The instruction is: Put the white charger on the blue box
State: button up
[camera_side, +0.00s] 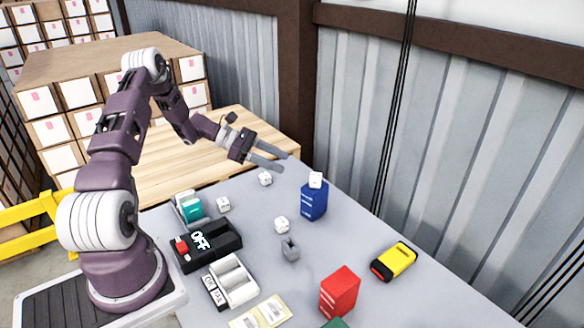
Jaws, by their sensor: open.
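A blue box (313,203) stands upright toward the back right of the grey table. A small white block that looks like a charger (316,179) rests on top of the blue box. Similar white blocks lie on the table: one near the back (265,179), one at the left (223,204) and one in front of the blue box (281,225). My gripper (285,163) is open with nothing between its fingers. It is in the air above the back of the table, to the left of the blue box and higher than its top.
A red box (340,292) and a yellow-black item (394,261) stand at the front right. A corrugated wall is behind the table.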

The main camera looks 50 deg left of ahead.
jog(key=s+d+r+m+g+y, duration=0.2)
jog(key=s+d+r+m+g, duration=0.25)
jog(key=d+r+m, duration=0.5)
jog(key=s+d+r+m+g+y, duration=0.1)
jog(key=s+d+r+m+g, duration=0.35)
jog(key=d, duration=0.75)
jog(key=s+d+r+m+t+y, duration=0.2)
jog(key=s+m, duration=0.4)
jog(key=s, duration=0.3)
jog(key=s+d+r+m+t+y, duration=0.2)
jog(key=s+r+m+t+y, duration=0.1)
jog(key=s+m, duration=0.4)
jog(key=s+r+y, duration=0.1)
jog(key=s+r, duration=0.1)
jog(key=s, duration=0.1)
jog(key=shift+s, duration=0.2)
